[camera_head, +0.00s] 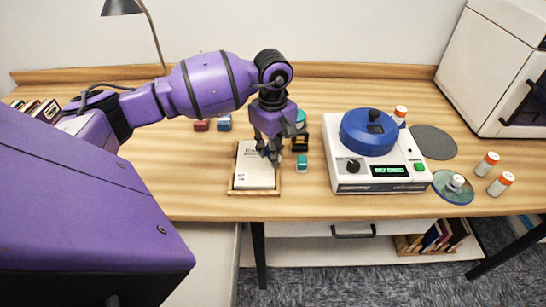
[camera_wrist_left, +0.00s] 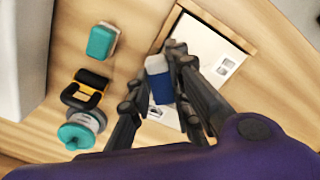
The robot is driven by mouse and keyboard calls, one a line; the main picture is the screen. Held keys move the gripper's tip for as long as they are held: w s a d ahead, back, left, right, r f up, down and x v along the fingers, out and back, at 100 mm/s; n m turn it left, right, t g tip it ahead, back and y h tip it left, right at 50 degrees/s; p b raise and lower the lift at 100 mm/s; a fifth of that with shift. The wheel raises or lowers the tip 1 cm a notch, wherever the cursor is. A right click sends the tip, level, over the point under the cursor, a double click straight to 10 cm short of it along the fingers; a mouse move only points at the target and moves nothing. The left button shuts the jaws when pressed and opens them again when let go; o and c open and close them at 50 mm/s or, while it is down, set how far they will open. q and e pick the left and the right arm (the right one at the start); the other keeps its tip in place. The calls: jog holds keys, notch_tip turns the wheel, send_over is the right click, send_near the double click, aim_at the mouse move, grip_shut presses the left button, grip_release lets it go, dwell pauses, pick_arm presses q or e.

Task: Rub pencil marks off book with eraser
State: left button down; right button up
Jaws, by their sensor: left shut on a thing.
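The book (camera_head: 254,172) lies open-faced in a shallow wooden tray (camera_head: 232,190) on the table, with dark print or marks near its top and lower left. In the left wrist view the white page (camera_wrist_left: 200,50) carries small dark marks, too small to read. My left gripper (camera_head: 268,157) points down over the right side of the book. Its fingers are shut on a blue-and-white eraser (camera_wrist_left: 160,84), held over the page. I cannot tell whether the eraser touches the paper. My right gripper is not in view.
A teal block (camera_head: 302,162), a black-and-yellow item (camera_head: 299,144) and a teal-and-white round item (camera_wrist_left: 82,131) stand right of the book. A white machine with a blue lid (camera_head: 368,132) stands farther right. Red (camera_head: 201,125) and blue (camera_head: 224,123) blocks sit behind the tray.

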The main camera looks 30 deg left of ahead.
pick_arm(q)
jog(key=shift+s+a+r, duration=0.1)
jog(key=shift+r, duration=0.35)
jog(key=shift+s+a+r, duration=0.1)
jog(key=shift+r, duration=0.3)
jog(key=shift+r+p, duration=0.4)
jog(key=shift+r, duration=0.05)
jog(key=shift+w+d+r, duration=0.1)
jog(key=shift+r, duration=0.6)
jog(key=shift+r+p, duration=0.45)
jog(key=shift+r, duration=0.2)
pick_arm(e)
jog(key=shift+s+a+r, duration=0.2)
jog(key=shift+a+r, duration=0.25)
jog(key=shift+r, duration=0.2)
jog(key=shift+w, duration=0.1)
